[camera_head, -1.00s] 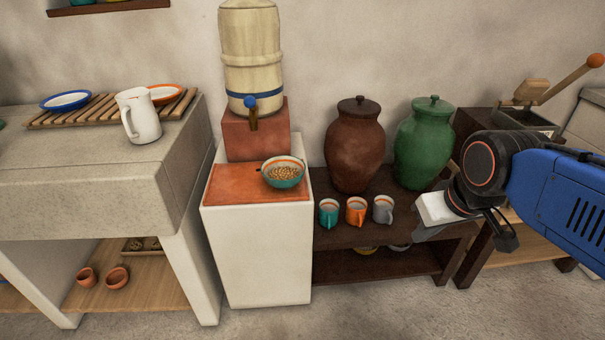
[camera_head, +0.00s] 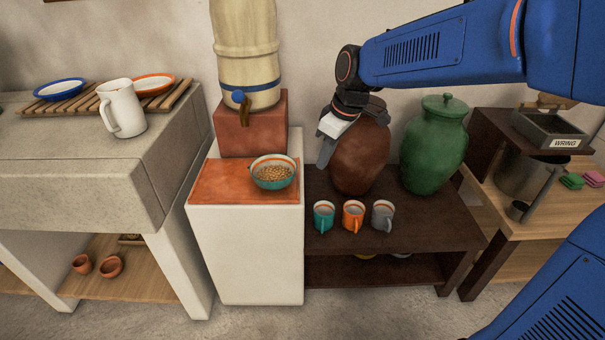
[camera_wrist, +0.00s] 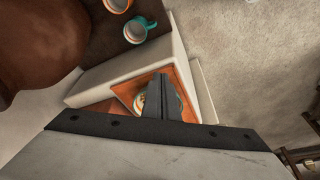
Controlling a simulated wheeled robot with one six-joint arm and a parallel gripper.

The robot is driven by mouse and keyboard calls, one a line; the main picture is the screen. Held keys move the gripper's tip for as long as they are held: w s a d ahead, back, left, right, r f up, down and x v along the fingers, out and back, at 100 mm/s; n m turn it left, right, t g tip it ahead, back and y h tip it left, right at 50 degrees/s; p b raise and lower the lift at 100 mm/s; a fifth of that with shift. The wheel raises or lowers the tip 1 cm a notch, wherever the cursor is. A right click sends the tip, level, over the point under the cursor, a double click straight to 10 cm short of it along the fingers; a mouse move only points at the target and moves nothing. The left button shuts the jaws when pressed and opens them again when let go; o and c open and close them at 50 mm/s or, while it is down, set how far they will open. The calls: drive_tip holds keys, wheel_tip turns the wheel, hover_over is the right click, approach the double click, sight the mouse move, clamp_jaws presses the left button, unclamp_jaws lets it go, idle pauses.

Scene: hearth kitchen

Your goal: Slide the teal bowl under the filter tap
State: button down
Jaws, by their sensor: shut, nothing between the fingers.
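The teal bowl (camera_head: 273,183), with an orange-trimmed rim and small tan grains inside, sits upright on the orange tiled top (camera_head: 222,184) of a white stand. The filter tap (camera_head: 239,98), with a blue knob, juts from the front of a pale ribbed water container. The bowl is to the right of the tap and lower, not directly below it. My gripper (camera_head: 324,158) is shut and empty, in the air to the right of the bowl, in front of the brown jar. In the wrist view my gripper fingers (camera_wrist: 168,100) partly hide the bowl (camera_wrist: 151,97).
The water container (camera_head: 246,45) stands on a red-brown block (camera_head: 252,128). Right of the stand are a brown jar (camera_head: 360,160), a green jar (camera_head: 434,145), and teal, orange and grey mugs (camera_head: 353,215) on a dark low table. A white jug (camera_head: 121,108) stands on the counter at left.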

sight(267, 175)
drive_tip(key=w+a+f, duration=0.1)
drive_tip(key=f, duration=0.2)
drive_tip(key=w+a+f, duration=0.1)
drive_tip(key=a+f, duration=0.1)
drive_tip(key=f, duration=0.1)
drive_tip(key=w+a+f, duration=0.2)
drive_tip(key=f, duration=0.2)
drive_tip(key=shift+a, duration=0.2)
drive_tip(key=shift+w+a+r, duration=0.1)
drive_tip(key=shift+w+a, duration=0.2)
drive_tip(key=shift+a, duration=0.25)
drive_tip(key=w+a, duration=0.2)
drive_tip(key=a, duration=0.1)
drive_tip(key=w+a, duration=0.2)
drive_tip(key=a, duration=0.1)
drive_tip(key=w+a, duration=0.1)
drive_tip(key=a, duration=0.2)
drive_tip(key=shift+w, duration=0.4)
